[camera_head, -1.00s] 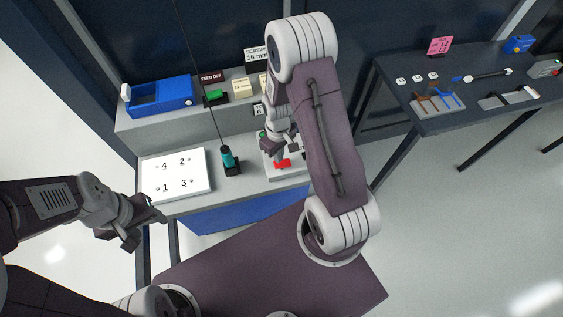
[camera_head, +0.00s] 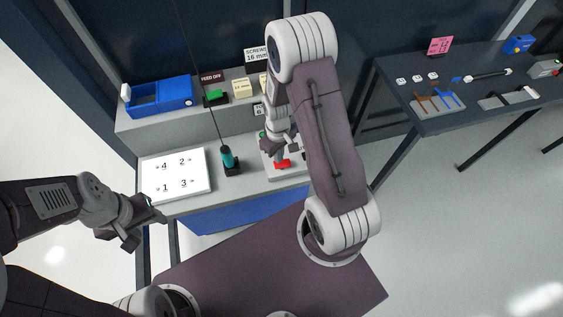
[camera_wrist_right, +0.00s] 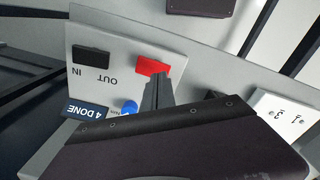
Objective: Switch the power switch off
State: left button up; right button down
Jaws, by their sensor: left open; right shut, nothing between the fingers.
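A red block (camera_head: 283,164) sits on a pale panel (camera_head: 268,168) on the near bench. No label naming it as the power switch is readable. The red block also shows in the right wrist view (camera_wrist_right: 152,66), by the word OUT, with a black block (camera_wrist_right: 92,55) by IN. My right gripper (camera_head: 279,155) is shut and empty, its fingertips (camera_wrist_right: 158,88) close to the red block; contact cannot be told. My left gripper (camera_head: 145,226) is open and empty, left of the bench and away from the panel.
A blue button (camera_wrist_right: 129,107) and a "4 DONE" label (camera_wrist_right: 87,112) are beside the right gripper. A numbered white board (camera_head: 175,174), a teal-handled tool (camera_head: 228,158), a green part (camera_head: 214,95) by a FEED OFF sign (camera_head: 212,77) and a blue tray (camera_head: 160,97) stand left.

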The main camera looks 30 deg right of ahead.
jog(key=shift+f+b, duration=1)
jog(key=shift+f, duration=0.3)
dwell(0.8)
notch_tip(320, 180, up, 7)
jog(key=p, duration=0.6)
jog(key=shift+r+p, duration=0.15)
jog(key=shift+p, duration=0.2)
notch_tip(320, 180, up, 8)
jog(key=w+a+t+b, duration=0.2)
jog(key=w+a, duration=0.1)
jog(key=s+a+r+m, duration=0.2)
jog(key=s+m, duration=0.1)
jog(key=s, duration=0.8)
jog(key=shift+s+r+m+g, duration=0.2)
jog(key=shift+r+m+g, duration=0.1)
jog(key=shift+r+g, duration=0.1)
